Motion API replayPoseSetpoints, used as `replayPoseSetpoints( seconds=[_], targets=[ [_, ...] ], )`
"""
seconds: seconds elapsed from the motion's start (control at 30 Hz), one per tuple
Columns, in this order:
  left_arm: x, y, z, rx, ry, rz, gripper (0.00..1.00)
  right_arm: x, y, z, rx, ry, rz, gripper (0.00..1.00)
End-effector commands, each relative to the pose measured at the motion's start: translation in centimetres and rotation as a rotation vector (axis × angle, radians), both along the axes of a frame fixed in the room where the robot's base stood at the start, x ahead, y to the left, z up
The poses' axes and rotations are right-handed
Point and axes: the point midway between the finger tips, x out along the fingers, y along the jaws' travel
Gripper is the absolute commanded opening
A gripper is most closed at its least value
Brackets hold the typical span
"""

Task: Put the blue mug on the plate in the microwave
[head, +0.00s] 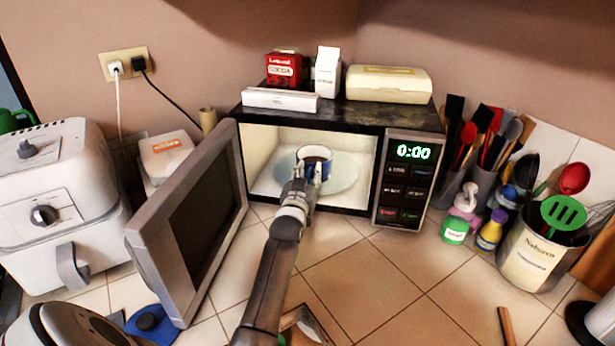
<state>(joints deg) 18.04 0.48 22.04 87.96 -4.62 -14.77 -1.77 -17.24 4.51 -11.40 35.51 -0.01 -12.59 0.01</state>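My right gripper is not in view.
The microwave door (190,225) is swung wide open to the left. A white air fryer (60,200) is at the left. Utensil holders (530,255) and small bottles (489,232) are at the right. Boxes (390,83) sit on top of the microwave. The tiled counter in front is mostly clear.

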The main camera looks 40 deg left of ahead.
Motion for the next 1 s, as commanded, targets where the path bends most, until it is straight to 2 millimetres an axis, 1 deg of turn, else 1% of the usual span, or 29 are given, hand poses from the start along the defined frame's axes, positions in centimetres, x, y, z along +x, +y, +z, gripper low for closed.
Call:
replayPoseSetpoints(
  seconds=[0.03,0.17,0.27,0.7,0.83,1.0],
  targets=[
    [0.0,0.0,0.3,0.000,-0.001,0.000,0.31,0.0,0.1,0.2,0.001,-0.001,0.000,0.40],
    [-0.8,-0.3,0.1,0.000,-0.001,0.000,0.31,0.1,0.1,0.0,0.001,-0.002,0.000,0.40],
    [-1.9,-0.8,0.0,0.000,0.001,-0.001,0.31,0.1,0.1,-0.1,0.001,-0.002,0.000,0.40],
    [-8.7,-3.6,0.1,0.000,0.001,0.000,0.31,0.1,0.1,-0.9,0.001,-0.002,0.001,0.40],
    [-10.1,-4.2,0.1,0.000,0.000,-0.001,0.31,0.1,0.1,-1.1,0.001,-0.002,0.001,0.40],
    [-11.0,-4.5,0.2,0.000,0.000,0.000,0.31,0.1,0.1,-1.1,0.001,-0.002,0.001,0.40]
  ],
)
